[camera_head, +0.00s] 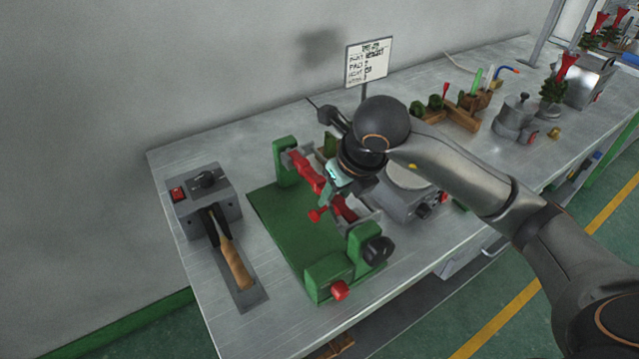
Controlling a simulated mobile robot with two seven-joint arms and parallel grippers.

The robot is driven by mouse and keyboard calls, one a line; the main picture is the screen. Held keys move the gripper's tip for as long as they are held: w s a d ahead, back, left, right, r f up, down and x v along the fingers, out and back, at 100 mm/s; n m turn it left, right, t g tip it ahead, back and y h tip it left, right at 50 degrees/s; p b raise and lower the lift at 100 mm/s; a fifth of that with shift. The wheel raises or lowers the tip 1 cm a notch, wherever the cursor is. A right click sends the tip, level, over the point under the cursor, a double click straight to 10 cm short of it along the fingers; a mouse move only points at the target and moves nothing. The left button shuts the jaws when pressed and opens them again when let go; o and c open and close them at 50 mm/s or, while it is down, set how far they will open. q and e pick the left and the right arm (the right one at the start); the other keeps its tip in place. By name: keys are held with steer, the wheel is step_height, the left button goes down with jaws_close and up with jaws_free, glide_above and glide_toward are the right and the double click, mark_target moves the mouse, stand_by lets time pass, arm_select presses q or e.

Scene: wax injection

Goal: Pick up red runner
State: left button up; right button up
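A red runner (304,170) lies along the green fixture (278,228) on the table, between its upright end blocks. Its middle is partly hidden by my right gripper. A smaller red piece with a flared end (318,214) shows just below the gripper; I cannot tell whether it is part of the runner. My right gripper (329,193) points down over the middle of the runner, very near or touching it. Its fingertips are too small and covered to tell whether they are open or shut. My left gripper is not in view.
A grey box with a wooden-handled tool (236,263) stands left of the fixture. A grey scale-like device (412,203) is close on its right, under my arm. A sign (367,62) stands behind. Wooden holders (452,116), a metal pot (514,117) and red-topped green trees (553,88) are farther right.

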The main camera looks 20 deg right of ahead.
jaws_close()
steer(key=shift+r, duration=0.1)
stand_by(0.4)
